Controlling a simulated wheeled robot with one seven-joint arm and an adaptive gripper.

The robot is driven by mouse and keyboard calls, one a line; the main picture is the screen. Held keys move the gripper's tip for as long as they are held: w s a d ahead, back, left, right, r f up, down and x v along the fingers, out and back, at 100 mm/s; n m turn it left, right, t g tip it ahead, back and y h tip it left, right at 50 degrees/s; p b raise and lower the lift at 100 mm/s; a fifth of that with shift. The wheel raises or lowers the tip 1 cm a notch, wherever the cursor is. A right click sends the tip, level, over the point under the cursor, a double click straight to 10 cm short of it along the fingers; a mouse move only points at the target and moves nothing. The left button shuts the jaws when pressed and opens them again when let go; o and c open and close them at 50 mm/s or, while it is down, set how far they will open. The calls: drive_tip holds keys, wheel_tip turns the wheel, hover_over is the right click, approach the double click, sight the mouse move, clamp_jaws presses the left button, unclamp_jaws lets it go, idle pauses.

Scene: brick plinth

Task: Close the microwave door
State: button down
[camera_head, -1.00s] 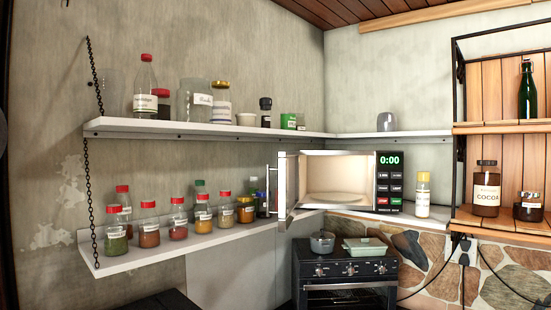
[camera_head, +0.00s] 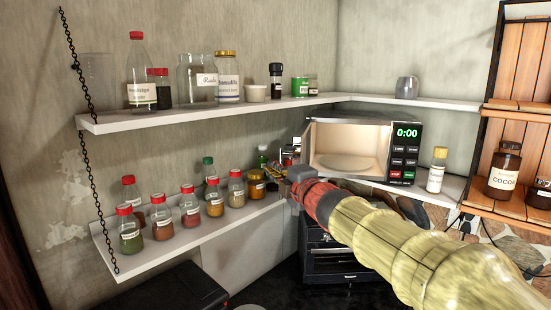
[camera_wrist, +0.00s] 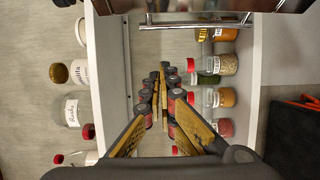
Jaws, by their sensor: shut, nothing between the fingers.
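The door stands out at the left of the opening and is mostly hidden behind my gripper in the head view. In the wrist view, the metal door handle (camera_wrist: 195,22) crosses the top of the picture. My gripper (camera_head: 288,172) is shut and empty, by the open door's outer edge. In the wrist view its fingertips (camera_wrist: 160,76) lie below the handle, with a visible gap.
Several red-capped spice jars (camera_head: 162,217) line the lower left shelf (camera_head: 190,238) close to my gripper. Bottles and jars stand on the upper shelf (camera_head: 200,118). A yellow-capped shaker (camera_head: 436,170) is right of the microwave. A black oven (camera_head: 345,262) stands below.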

sight(301, 153)
drive_tip(key=w+p, duration=0.2)
drive_tip(key=w, duration=0.5)
drive_tip(key=shift+w+p, duration=0.15)
drive_tip(key=shift+p, duration=0.15)
drive_tip(key=shift+d, duration=0.1)
drive_tip(key=shift+d, duration=0.15)
